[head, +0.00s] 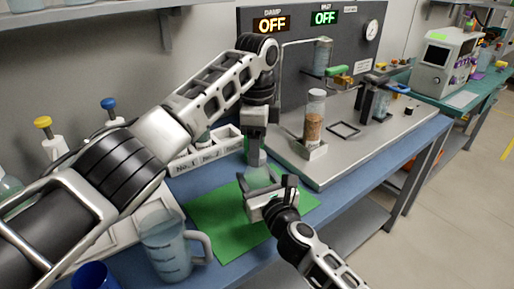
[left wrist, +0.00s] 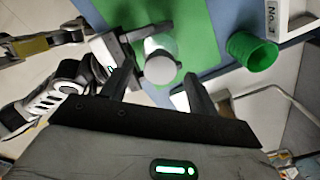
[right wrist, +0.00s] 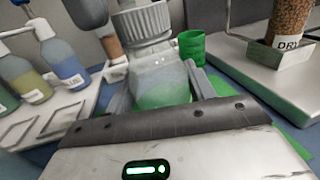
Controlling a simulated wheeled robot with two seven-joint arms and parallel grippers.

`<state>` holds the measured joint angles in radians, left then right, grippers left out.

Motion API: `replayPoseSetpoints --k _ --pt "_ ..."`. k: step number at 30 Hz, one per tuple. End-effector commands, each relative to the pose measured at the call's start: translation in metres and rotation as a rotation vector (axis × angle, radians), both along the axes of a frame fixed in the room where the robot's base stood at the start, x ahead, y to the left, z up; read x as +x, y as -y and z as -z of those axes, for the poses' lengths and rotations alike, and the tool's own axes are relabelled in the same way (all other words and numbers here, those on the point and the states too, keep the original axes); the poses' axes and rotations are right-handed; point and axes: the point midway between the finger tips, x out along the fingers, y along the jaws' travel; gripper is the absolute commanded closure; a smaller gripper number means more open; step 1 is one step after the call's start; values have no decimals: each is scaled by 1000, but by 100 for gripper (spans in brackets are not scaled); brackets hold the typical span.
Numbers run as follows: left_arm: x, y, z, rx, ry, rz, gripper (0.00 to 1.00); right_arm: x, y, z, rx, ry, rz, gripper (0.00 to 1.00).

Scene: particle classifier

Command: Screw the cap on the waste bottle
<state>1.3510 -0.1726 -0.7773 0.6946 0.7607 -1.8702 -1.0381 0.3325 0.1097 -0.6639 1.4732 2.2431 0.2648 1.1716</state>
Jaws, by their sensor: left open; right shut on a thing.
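The waste bottle (right wrist: 162,82) is a translucent bottle above the green mat (head: 228,225). A white ribbed cap (right wrist: 145,26) sits on its neck; how tightly it is seated I cannot tell. My right gripper (head: 268,198) is shut on the bottle's body from the front; its fingers flank the bottle in the right wrist view (right wrist: 165,95). My left gripper (head: 257,155) is above the bottle, pointing down and open. In the left wrist view the cap's round top (left wrist: 161,69) shows between and just beyond the left fingertips (left wrist: 158,82).
A green cup (left wrist: 252,50) stands close to the bottle. A numbered white tray (head: 205,150) is behind the mat. A handled measuring jug (head: 170,243) stands at front left. The metal apparatus plate (head: 340,150) with a jar of grains (head: 314,118) is at right.

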Motion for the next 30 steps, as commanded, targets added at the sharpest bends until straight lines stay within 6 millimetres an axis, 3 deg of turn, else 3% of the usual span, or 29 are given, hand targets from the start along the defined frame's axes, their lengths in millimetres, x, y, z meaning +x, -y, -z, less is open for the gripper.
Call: replayPoseSetpoints --k 9,15,28,29,30 --pt "0 1 -69 0 4 1 40 -1 0 2 -1 -3 -1 100" --pt "-1 1 -98 0 2 1 40 -1 0 2 -1 -3 -1 100" --pt "-1 0 -107 -1 0 2 40 -1 0 2 -1 -3 -1 100" --pt "-1 0 -107 0 0 2 40 -1 0 2 -1 -3 -1 38" --pt "-1 0 -107 -1 0 2 40 0 0 2 -1 -3 -1 26"
